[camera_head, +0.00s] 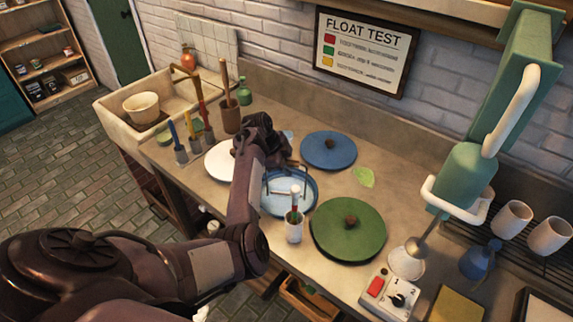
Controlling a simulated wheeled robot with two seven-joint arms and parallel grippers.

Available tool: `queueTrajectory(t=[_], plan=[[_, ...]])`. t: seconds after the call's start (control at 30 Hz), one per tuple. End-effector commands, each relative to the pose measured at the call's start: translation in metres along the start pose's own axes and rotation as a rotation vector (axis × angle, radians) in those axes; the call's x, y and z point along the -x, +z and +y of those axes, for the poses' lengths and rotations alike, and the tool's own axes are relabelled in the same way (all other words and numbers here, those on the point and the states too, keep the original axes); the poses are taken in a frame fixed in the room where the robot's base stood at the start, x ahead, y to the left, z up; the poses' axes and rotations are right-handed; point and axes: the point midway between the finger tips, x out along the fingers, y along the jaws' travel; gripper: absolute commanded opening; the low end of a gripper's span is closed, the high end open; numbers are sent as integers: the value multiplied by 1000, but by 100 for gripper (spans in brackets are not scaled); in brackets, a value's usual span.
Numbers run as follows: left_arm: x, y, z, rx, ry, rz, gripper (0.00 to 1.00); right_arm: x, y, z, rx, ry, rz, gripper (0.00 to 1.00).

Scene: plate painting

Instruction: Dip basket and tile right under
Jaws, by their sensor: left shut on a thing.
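The basket's body is mostly hidden or too small to make out. I cannot make out a tile. My right gripper is not in view.
A blue lid (345,150) and a green lid (365,238) lie beside the dish. A white plate (217,161) is left of my arm. A control box (388,294) and a teal machine (466,172) stand at right.

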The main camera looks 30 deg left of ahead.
Motion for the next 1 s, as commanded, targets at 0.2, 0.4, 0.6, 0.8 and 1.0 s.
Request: queueTrajectory(t=[0.2,0.4,0.6,0.8,1.0], plan=[[-11,5,2,-1,-2,0,0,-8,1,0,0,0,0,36],[-20,9,4,-1,-1,0,0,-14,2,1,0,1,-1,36],[-26,11,5,-1,-1,0,0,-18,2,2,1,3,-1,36],[-26,11,5,-1,-2,0,0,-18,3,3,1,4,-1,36],[-26,11,5,-1,-1,0,0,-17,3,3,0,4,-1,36]])
